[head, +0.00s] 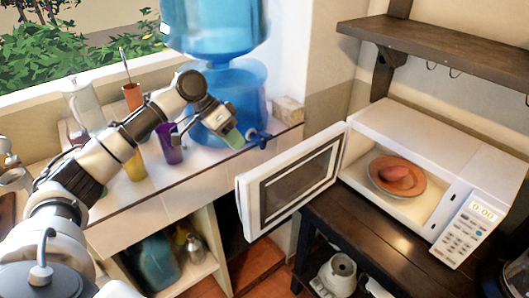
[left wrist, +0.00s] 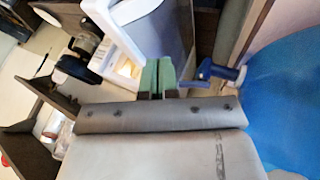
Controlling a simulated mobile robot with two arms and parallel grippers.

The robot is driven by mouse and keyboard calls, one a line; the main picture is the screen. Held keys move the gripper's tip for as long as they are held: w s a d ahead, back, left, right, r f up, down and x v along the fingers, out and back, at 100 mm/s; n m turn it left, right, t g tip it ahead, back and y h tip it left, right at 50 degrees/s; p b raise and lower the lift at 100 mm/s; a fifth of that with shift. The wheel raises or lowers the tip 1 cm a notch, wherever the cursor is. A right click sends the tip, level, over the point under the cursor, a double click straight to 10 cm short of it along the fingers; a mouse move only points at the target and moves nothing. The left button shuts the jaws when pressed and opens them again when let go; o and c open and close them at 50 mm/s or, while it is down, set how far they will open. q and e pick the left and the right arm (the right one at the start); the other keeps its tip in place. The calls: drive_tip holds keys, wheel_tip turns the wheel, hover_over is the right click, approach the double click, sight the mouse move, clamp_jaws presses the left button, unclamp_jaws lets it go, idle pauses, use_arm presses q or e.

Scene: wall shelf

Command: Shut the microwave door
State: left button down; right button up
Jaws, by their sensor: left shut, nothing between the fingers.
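The white microwave (head: 440,140) stands on a dark wooden stand at the right. Its door (head: 252,205) is wide open and swings out to the left, with a dark window in a white frame. An orange plate (head: 412,187) with a reddish food item (head: 397,174) sits inside. My left gripper (head: 234,138) is shut and empty, up and left of the door and apart from it, beside the water dispenser. Its green fingertips (left wrist: 158,73) are together in the left wrist view, with the white microwave beyond them. My right gripper is not in view.
The blue water dispenser (head: 250,82) with its tap (head: 259,137) stands close to my left gripper. A purple cup (head: 170,145) and other cups are on the counter. A dark wall shelf (head: 450,52) is above the microwave. The space in front of the microwave opening looks clear.

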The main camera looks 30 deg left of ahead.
use_arm(q)
drive_tip(key=shift+s+p+x, duration=0.15)
drive_tip(key=shift+p+x, duration=0.3)
drive_tip(key=shift+x, duration=1.1)
drive_tip(key=shift+s+p+x, duration=0.2)
drive_tip(key=shift+p+x, duration=0.3)
drive_tip(key=shift+x, duration=1.1)
drive_tip(key=shift+s+p+x, duration=0.15)
drive_tip(key=shift+p+x, duration=0.3)
drive_tip(key=shift+x, duration=1.1)
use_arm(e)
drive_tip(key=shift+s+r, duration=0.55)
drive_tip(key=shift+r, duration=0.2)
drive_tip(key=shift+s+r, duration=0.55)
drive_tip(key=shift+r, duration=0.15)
